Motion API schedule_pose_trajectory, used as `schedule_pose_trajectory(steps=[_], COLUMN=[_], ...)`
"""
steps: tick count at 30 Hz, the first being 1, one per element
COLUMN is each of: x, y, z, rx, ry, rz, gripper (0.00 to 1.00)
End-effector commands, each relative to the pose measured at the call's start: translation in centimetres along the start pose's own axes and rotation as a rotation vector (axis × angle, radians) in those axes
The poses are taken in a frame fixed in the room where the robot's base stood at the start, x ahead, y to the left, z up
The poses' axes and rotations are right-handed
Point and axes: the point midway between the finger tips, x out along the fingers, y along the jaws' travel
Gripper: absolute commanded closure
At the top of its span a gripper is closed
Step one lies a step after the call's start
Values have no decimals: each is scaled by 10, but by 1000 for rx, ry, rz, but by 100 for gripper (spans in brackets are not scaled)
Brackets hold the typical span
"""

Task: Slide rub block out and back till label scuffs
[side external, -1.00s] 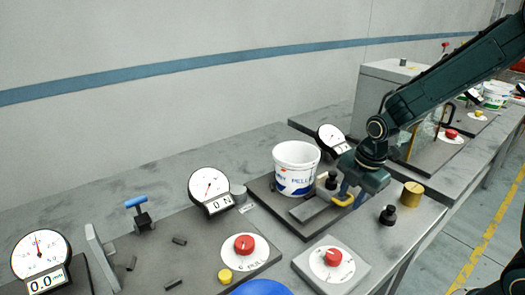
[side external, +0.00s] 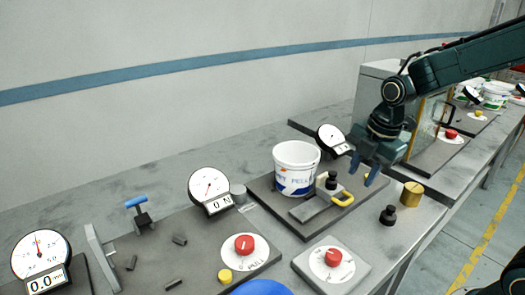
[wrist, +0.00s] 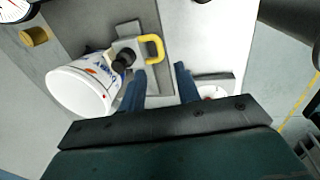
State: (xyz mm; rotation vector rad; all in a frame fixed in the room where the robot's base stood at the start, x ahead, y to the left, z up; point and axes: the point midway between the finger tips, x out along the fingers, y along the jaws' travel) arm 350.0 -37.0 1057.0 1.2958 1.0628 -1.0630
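The white bucket (side external: 296,160) with a blue printed label (side external: 292,185) stands upright on a dark base plate (side external: 262,190). The rub block (side external: 312,208) lies in front of the label, with a black knobbed weight (side external: 331,181) on it and a yellow handle (side external: 343,198) at its right end. I cannot tell whether the label is scuffed. My gripper (side external: 368,172) is open and empty, above and right of the handle, apart from it. The wrist view shows the fingers (wrist: 160,85) spread, with the yellow handle (wrist: 157,46) beyond them, and the bucket (wrist: 82,90) to the left.
A brass cylinder (side external: 412,195) and a black knobbed weight (side external: 388,215) stand right of the plate. A red-knob dial (side external: 333,257) is in front. Gauges (side external: 209,188) and (side external: 333,139) flank the bucket. A grey cabinet (side external: 375,85) stands behind my gripper.

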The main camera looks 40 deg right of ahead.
Motion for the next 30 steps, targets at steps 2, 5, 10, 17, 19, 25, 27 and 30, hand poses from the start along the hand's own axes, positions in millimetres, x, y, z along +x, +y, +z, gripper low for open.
schedule_pose_trajectory(steps=[2,5,10,17,19,25,27,30], x=[-15,-30,-47,-56,-56,-56,-56,-59], y=[1,1,1,0,0,0,0,-2], z=[0,0,0,0,0,0,0,-1], rx=[0,1,1,1,0,1,5,27], ry=[-1,-1,-1,0,0,0,0,-1], rz=[6,5,2,1,0,1,2,7], gripper=[67,67,67,67,67,67,67,67])
